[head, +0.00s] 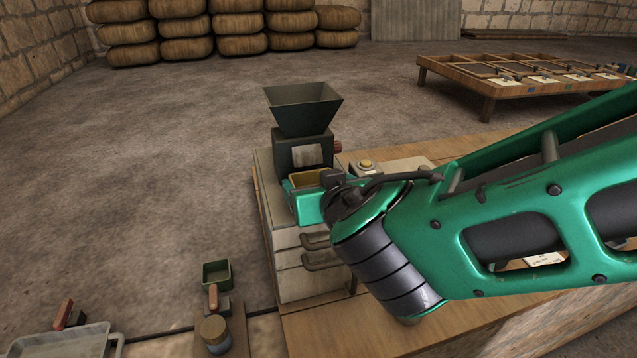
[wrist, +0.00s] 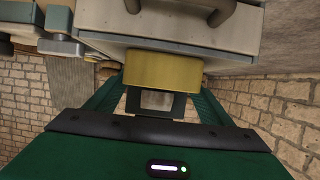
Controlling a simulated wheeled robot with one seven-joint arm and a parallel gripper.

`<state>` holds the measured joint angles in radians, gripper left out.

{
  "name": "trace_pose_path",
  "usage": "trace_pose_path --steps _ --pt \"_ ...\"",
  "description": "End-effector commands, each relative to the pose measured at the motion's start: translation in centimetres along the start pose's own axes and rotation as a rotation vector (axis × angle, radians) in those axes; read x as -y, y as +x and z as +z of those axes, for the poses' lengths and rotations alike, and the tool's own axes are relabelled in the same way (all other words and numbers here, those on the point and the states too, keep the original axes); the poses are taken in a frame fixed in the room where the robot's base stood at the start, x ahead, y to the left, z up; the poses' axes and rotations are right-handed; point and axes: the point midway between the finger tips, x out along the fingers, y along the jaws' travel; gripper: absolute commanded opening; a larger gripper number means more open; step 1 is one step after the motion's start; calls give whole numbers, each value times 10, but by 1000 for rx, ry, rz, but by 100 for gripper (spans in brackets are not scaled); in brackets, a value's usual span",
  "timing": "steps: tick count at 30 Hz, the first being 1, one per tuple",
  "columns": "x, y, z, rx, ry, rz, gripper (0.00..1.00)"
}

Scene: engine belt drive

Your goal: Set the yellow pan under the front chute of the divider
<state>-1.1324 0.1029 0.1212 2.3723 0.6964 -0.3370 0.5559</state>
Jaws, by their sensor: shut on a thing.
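The divider (head: 303,150) has a dark square hopper on top and a pale label on its dark body. It stands on a light cabinet. The yellow pan (head: 307,177) is at the divider's front, mostly hidden by my green gripper (head: 312,203). In the wrist view, the yellow pan (wrist: 163,71) lies between the fingers of my gripper (wrist: 162,86), which is shut on it. The pan's far side is close to the pale cabinet face; I cannot tell whether they touch. The front chute is hidden, so the pan's place under it cannot be judged.
The cabinet (head: 292,262) has dark handles on its front. A small green box (head: 216,273) and a grey tray (head: 65,342) are at lower left. A wooden sorting table (head: 500,78) stands at the back right. Sacks (head: 185,45) line the back wall. Open floor lies left.

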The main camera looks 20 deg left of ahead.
Motion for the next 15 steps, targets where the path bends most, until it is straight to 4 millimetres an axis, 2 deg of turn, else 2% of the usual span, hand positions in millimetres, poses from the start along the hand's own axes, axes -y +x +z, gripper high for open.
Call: trace_pose_path --steps 2,3,5,15 --pt "0 0 1 0 0 0 49" --pt "0 1 1 0 0 0 80" --pt "0 1 1 0 0 0 94" --pt "0 0 -1 -1 1 0 94"
